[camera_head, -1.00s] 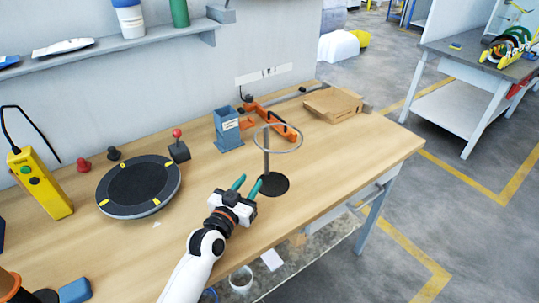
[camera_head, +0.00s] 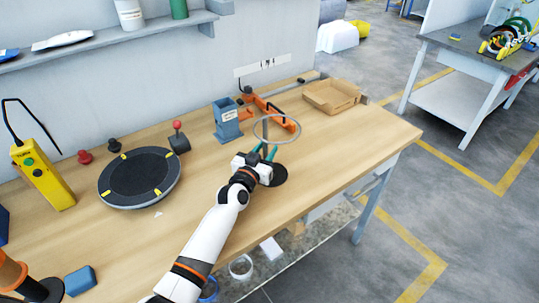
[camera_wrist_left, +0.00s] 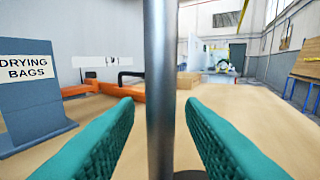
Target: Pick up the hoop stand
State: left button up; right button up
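The hoop stand (camera_head: 280,177) stands upright on the wooden table, with a round dark base, a thin grey post and a metal ring on top. My left gripper (camera_head: 264,153) is at the post, below the ring. In the left wrist view the post (camera_wrist_left: 160,60) runs upright between the two green fingers. There is a visible gap on both sides, so the gripper is open around or just at the post. Part of the post and base is hidden by the gripper in the head view. My right gripper is not in view.
A black turntable (camera_head: 140,178) lies to the left. The table (camera_head: 345,145) is clear right of the stand.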

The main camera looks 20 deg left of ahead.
pick_arm(q)
jog(key=shift+s, duration=0.1)
grip_shut()
jog(key=shift+r, duration=0.1)
